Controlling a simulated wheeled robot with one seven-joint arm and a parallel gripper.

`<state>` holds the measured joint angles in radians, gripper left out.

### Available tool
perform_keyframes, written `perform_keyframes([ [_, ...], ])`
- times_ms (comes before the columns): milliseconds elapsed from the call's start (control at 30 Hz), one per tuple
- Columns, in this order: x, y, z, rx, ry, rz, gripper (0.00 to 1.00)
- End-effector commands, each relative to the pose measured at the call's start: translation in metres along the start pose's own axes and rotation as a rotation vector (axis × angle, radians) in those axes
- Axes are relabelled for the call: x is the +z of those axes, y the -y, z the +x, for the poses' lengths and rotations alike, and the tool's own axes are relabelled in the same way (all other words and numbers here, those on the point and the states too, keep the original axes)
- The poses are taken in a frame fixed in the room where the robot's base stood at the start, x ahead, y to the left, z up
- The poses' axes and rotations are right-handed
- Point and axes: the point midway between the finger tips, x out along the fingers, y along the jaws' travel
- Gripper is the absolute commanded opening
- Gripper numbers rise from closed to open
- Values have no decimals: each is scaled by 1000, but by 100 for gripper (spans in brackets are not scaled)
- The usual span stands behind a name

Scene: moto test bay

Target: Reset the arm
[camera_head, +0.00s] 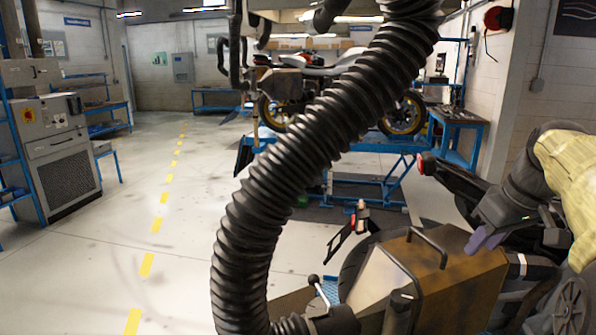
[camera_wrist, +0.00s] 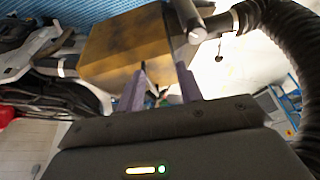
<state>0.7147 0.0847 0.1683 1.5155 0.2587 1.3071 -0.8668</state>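My gripper (camera_head: 480,242) is at the right in the head view, with purple fingers beside the brown-orange box (camera_head: 455,283) of the near motorcycle. In the wrist view, the two purple fingers of my gripper (camera_wrist: 159,82) stand apart with nothing held between them. The brown box (camera_wrist: 125,48) shows just beyond the fingertips there. I cannot tell whether the fingers touch it. My arm comes in from the right edge in a yellowish cover (camera_head: 572,185).
A thick black ribbed hose (camera_head: 290,165) hangs across the middle and shows at right in the wrist view (camera_wrist: 283,45). Another motorcycle (camera_head: 400,115) stands on a blue lift behind. A grey cabinet (camera_head: 60,150) stands left. The floor with yellow dashes (camera_head: 164,198) is clear.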

Motion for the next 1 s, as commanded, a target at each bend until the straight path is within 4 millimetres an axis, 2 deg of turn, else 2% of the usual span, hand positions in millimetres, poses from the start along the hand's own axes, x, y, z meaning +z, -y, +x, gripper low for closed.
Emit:
perform_keyframes([
  [267, 4, 32, 58, 9, 47, 76, 36],
  [467, 24, 78, 122, 35, 93, 153, 36],
  [700, 71, 143, 186, 70, 126, 219, 36],
  [900, 120, 190, 219, 84, 130, 252, 36],
  [1000, 135, 202, 226, 84, 127, 261, 36],
])
